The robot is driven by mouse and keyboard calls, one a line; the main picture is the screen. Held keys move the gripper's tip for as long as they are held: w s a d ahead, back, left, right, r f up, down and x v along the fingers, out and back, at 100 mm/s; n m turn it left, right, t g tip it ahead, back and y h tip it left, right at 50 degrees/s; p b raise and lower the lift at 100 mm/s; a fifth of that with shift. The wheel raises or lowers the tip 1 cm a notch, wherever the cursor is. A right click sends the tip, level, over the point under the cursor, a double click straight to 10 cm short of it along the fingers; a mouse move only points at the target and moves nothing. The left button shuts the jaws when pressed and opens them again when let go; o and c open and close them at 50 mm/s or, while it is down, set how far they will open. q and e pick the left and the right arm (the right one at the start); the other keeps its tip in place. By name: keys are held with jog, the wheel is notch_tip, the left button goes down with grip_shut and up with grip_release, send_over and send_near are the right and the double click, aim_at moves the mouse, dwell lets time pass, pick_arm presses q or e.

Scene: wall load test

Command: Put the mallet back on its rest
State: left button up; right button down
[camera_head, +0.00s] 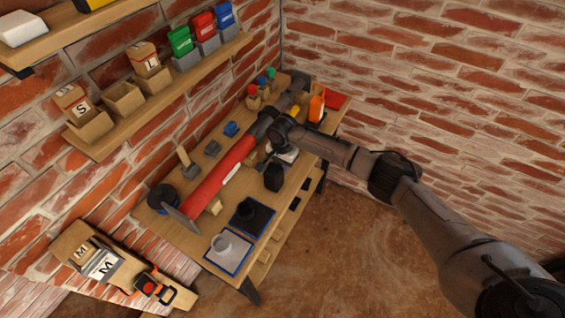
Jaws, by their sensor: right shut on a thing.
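A small mallet (186,161) with a wooden handle and a grey head is on the back left part of the bench, its handle pointing up. I cannot make out whether a rest is under it. My right gripper (266,124) is at the dark upper end of a long red cylindrical tool (222,167) and appears shut on it. The tool has a white label and a flat grey plate at its lower left end. It slants over the bench, away from the mallet's right side. The jaws are small and partly hidden. My left gripper is not in view.
A wall shelf (100,143) with boxes hangs at the left. The floor (340,240) right of the bench is clear.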

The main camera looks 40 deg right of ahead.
jog(key=c, duration=0.9)
grip_release()
jog(key=shift+f, duration=0.1)
jog(key=o, duration=0.7)
notch_tip(320, 180, up, 3)
jog(key=p, duration=0.4)
notch_tip(320, 180, up, 5)
jog(key=p, duration=0.6)
